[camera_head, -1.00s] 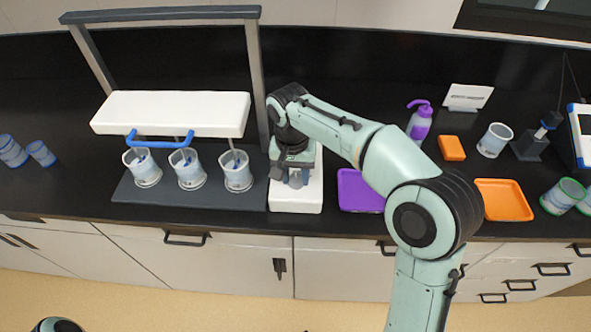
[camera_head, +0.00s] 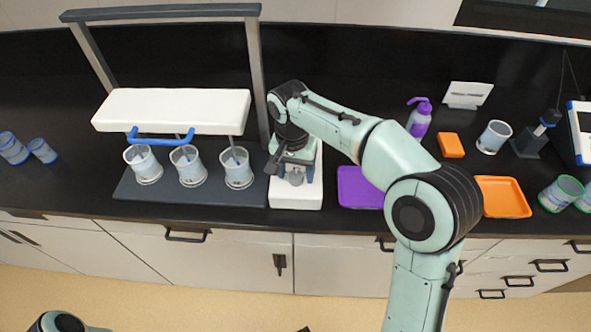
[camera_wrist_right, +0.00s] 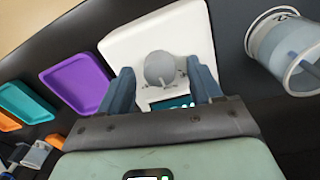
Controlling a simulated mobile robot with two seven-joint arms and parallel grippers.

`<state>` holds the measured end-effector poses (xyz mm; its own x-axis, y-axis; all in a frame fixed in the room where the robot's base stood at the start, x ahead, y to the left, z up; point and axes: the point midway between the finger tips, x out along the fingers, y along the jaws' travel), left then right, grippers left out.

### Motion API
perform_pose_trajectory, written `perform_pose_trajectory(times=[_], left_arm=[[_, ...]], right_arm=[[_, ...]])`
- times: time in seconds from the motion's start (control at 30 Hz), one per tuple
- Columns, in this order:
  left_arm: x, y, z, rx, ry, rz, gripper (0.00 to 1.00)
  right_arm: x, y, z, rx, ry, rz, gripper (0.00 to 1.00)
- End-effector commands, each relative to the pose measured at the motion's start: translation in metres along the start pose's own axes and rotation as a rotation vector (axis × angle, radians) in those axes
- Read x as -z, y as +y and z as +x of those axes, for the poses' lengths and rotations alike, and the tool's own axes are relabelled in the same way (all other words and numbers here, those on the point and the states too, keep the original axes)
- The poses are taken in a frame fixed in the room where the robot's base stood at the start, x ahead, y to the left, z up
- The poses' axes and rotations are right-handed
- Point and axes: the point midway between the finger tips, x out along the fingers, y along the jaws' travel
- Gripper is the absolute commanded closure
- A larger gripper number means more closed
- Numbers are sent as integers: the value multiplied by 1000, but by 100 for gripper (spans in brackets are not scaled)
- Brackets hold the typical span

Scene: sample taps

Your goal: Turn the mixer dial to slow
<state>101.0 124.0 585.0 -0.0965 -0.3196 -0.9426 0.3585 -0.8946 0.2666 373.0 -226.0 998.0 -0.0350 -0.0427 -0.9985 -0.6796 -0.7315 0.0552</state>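The mixer is a white box (camera_head: 296,198) on the counter, right of the frame with three cups. In the right wrist view its white top (camera_wrist_right: 130,47) carries a round grey dial (camera_wrist_right: 160,68) with small marks around it and a teal display (camera_wrist_right: 172,102). The dial also shows in the head view (camera_head: 296,178), partly covered by my gripper. My right gripper (camera_head: 292,170) is open over the mixer. In the wrist view its two blue-grey fingers lie on either side of the dial, with visible gaps. The dial's pointer setting is too small to read. My left gripper is out of view.
A white raised shelf with a blue handle (camera_head: 160,141) and several cups stand left of the mixer. A purple tray (camera_head: 358,190) lies close on its right, then an orange tray (camera_head: 503,198). A purple-capped bottle (camera_head: 419,121) stands behind.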

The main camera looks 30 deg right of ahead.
Motion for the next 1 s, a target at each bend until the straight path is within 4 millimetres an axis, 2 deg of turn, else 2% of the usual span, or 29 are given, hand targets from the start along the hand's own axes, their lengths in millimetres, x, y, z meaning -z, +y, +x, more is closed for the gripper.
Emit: perform_pose_trajectory(times=[0.2, 0.33, 0.73, 0.9, 1.0], left_arm=[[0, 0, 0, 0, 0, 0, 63], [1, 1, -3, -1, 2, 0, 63], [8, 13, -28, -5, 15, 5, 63], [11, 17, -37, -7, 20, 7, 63], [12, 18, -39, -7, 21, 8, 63]], right_arm=[[0, 0, -1, -1, -2, -1, 36], [0, -1, -13, 1, -1, -1, 36], [1, -1, -101, 3, 2, -1, 36], [0, -1, -125, 1, 1, -1, 36], [0, 0, -132, 0, 0, -1, 36]])
